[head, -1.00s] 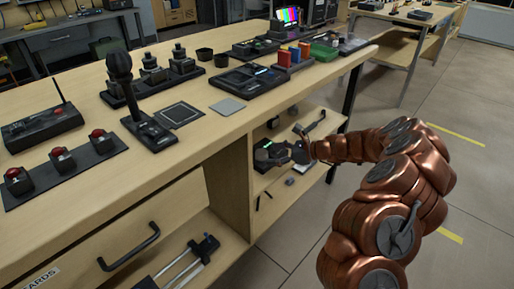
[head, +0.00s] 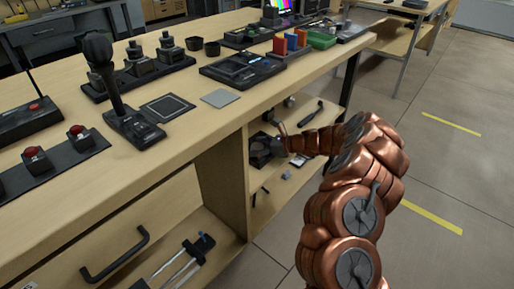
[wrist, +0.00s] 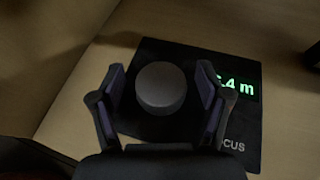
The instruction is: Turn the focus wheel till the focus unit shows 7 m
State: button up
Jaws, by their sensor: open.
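The focus unit is a dark square panel (wrist: 190,65) on a wooden shelf. Its round grey focus wheel (wrist: 161,88) stands up from the panel. The green display (wrist: 241,85) reads ".4 m" after a first digit partly hidden by my right finger; I cannot tell that digit for sure. My gripper (wrist: 163,84) is open, one finger on each side of the wheel, with gaps showing on both sides. In the head view the dark unit (head: 259,153) sits on the upper shelf under the table, with my gripper (head: 276,146) at it.
The wooden table (head: 215,130) is above the shelf, and its side panel (head: 222,190) stands left of the unit. A black-handled tool (head: 310,115) lies behind on the shelf. The floor (head: 430,170) to the right is open.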

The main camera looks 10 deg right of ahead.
jog(key=shift+c, duration=0.2)
jog(key=c, duration=1.1)
jog(key=shift+r, duration=0.1)
jog(key=shift+r+m+t, duration=0.1)
jog(key=shift+m+t, duration=0.3)
jog(key=shift+t, duration=0.1)
jog(key=shift+m+t+h, duration=0.4)
jog(key=shift+m+h, duration=0.1)
jog(key=shift+h, duration=0.1)
jog(key=o, duration=1.1)
jog(key=shift+o, duration=0.2)
